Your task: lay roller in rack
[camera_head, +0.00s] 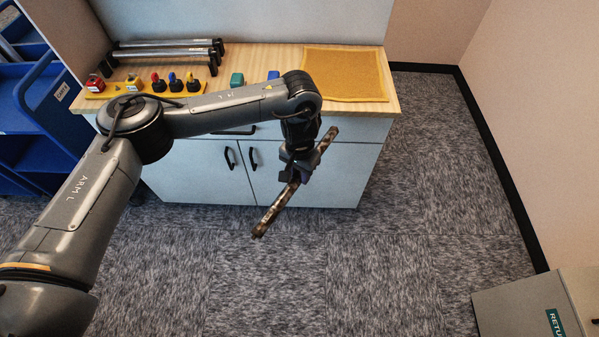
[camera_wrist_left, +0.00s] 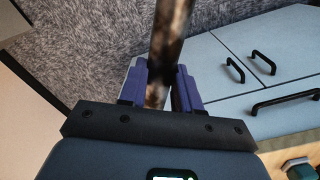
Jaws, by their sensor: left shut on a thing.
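A long, thin, mottled brown roller (camera_head: 273,213) is held at a slant in front of the cabinet, above the floor. My left gripper (camera_head: 297,171) is shut on it near its middle, with an end sticking out on each side. In the left wrist view the roller (camera_wrist_left: 170,35) passes between the two purple fingers of the left gripper (camera_wrist_left: 160,88). A dark rack with parallel bars (camera_head: 168,50) stands at the back left of the wooden counter, apart from the roller. My right gripper is not in view.
The counter (camera_head: 260,58) also bears a yellow mat (camera_head: 343,74) at right and a yellow board (camera_head: 145,90) with several coloured knobs and blocks. A blue cart (camera_head: 45,110) stands at left. A grey box (camera_head: 530,305) is at lower right.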

